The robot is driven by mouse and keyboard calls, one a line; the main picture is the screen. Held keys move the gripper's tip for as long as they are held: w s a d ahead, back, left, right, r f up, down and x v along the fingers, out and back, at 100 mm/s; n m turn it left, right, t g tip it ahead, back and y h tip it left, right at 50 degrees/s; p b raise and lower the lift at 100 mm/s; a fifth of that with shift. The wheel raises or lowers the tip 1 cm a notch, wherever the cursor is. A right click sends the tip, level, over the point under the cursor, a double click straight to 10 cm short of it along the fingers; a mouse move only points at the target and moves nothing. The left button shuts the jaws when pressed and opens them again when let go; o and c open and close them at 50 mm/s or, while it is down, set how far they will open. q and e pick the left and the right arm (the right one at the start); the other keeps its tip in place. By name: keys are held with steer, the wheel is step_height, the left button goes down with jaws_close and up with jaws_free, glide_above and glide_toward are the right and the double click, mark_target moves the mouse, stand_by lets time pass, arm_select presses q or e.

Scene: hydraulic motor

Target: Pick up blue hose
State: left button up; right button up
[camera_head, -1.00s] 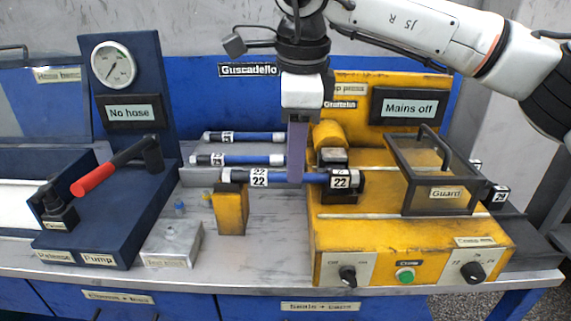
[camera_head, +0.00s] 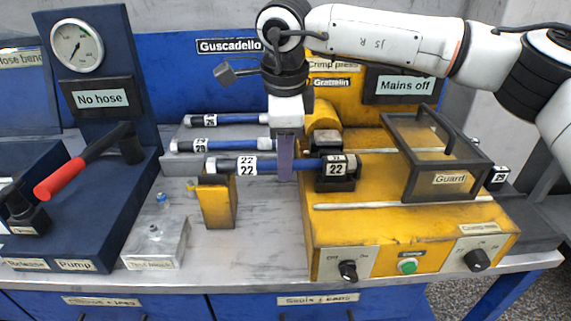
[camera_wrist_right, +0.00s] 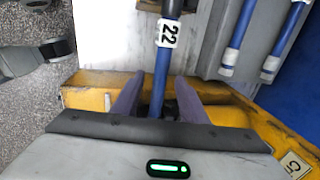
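The blue hose (camera_head: 307,163) with black ends and white 22 labels lies level across a yellow post (camera_head: 218,204) and the dark die block (camera_head: 335,182) of the yellow crimp press. My right gripper (camera_head: 285,168) points down over the hose's middle, its purple finger in front of it. In the right wrist view the blue hose (camera_wrist_right: 162,75) runs between the two purple fingers of the right gripper (camera_wrist_right: 157,92), with a gap on each side. The right gripper is open. My left gripper is not in view.
Two other blue hoses, labelled 25 (camera_head: 228,119) and 29 (camera_head: 232,146), lie on a grey rack behind. The clear guard (camera_head: 432,160) stands on the press at right. The pump with a red handle (camera_head: 70,175) and a grey test block (camera_head: 157,243) stand at left.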

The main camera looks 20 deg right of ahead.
steer(key=shift+f, duration=0.4)
steer(key=shift+w, duration=0.1)
jaws_close()
